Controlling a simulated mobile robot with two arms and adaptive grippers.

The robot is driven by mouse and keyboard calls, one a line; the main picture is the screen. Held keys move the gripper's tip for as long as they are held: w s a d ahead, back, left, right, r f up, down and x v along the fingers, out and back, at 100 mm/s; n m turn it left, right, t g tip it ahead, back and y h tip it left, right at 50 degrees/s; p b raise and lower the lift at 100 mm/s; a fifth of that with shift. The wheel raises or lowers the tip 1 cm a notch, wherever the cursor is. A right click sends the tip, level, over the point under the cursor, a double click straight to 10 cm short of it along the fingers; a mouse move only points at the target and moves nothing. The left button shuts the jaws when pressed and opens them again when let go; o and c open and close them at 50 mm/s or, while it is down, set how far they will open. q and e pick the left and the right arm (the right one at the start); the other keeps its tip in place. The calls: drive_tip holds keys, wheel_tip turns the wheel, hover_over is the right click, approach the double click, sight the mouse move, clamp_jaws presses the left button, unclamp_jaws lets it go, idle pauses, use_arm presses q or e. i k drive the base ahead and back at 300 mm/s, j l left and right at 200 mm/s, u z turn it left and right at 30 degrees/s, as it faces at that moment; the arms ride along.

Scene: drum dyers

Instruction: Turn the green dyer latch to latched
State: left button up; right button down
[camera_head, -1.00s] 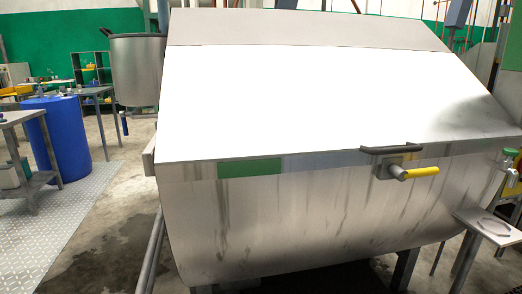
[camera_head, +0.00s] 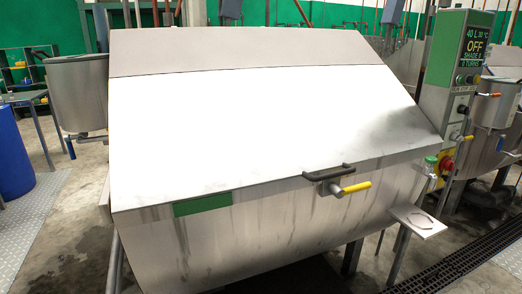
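The dyer (camera_head: 250,130) is a large steel drum with a sloped, closed lid and a green label plate (camera_head: 203,204) at its front left. Its latch (camera_head: 355,188) has a yellow handle that points right and slightly up, from a round pivot on a small plate. A black lid handle (camera_head: 328,172) sits just above the latch. Neither of my grippers shows in the view.
A control panel (camera_head: 467,55) reading OFF stands at the right, with a red knob (camera_head: 447,164) low on its post. A small steel shelf (camera_head: 418,221) juts out right of the drum. A floor grate (camera_head: 455,262) runs at the lower right. A blue barrel (camera_head: 12,155) stands at the left.

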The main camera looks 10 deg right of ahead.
sight(338, 191)
drive_tip(key=l+u, duration=0.15)
drive_tip(key=u, duration=0.35)
drive_tip(key=l+u, duration=0.15)
drive_tip(key=u, duration=0.35)
drive_tip(key=l+u, duration=0.2)
drive_tip(key=l, duration=0.2)
drive_tip(key=k+l+u, duration=0.15)
drive_tip(key=l, duration=0.2)
drive_tip(key=l+u, duration=0.2)
drive_tip(key=l, duration=0.2)
drive_tip(key=k+l+u, duration=0.15)
drive_tip(key=l, duration=0.2)
drive_tip(key=k+l+u, duration=0.2)
drive_tip(key=l, duration=0.15)
drive_tip(key=k+l+u, duration=0.15)
drive_tip(key=l, duration=0.15)
